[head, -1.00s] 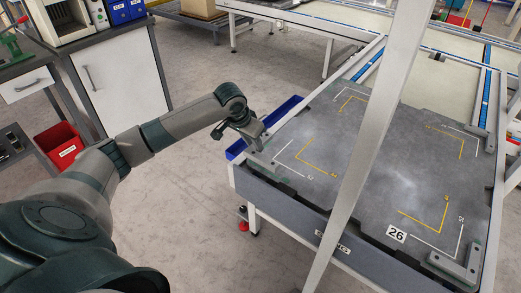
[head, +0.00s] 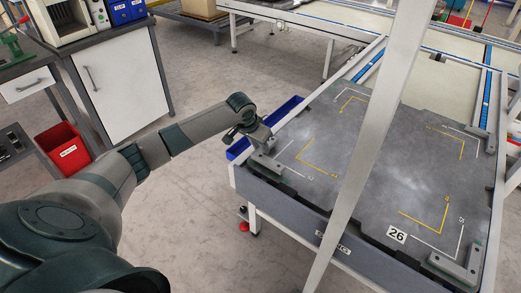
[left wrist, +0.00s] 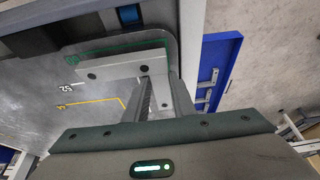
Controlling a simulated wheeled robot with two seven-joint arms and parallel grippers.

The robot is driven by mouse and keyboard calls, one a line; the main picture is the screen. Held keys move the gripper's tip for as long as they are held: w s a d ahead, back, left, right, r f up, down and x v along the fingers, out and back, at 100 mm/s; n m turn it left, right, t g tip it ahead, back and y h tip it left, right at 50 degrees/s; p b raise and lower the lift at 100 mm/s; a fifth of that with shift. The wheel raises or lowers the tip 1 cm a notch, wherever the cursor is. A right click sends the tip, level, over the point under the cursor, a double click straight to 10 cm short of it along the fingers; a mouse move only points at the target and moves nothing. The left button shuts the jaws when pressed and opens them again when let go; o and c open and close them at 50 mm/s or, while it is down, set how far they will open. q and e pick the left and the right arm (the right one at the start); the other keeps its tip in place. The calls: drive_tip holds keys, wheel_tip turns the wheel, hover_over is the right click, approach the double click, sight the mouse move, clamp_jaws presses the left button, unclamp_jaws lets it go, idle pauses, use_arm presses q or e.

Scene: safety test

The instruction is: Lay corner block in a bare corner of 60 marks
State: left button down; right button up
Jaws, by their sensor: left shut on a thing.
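My left gripper (head: 262,146) is shut on the light grey, L-shaped corner block (head: 274,166) at the near left corner of the dark grey plate (head: 385,185). In the left wrist view, the block (left wrist: 120,67) has dark holes, and the fingers (left wrist: 160,98) close around one leg. I cannot tell whether it touches the plate. Similar blocks stand at the far right (head: 482,142) and near right (head: 455,266) corners. My right gripper is not in view.
A pale upright post (head: 366,150) crosses in front of the plate and hides part of it. A blue tray (head: 288,110) hangs beside the plate's left edge. A "26" label (head: 397,236) lies near the front edge. The far left corner shows no block.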

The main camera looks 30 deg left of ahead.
use_arm(q)
drive_tip(key=shift+f, duration=0.7)
drive_tip(key=c, duration=1.5)
unclamp_jaws()
drive_tip(key=shift+f, duration=0.15)
drive_tip(key=v, duration=1.2)
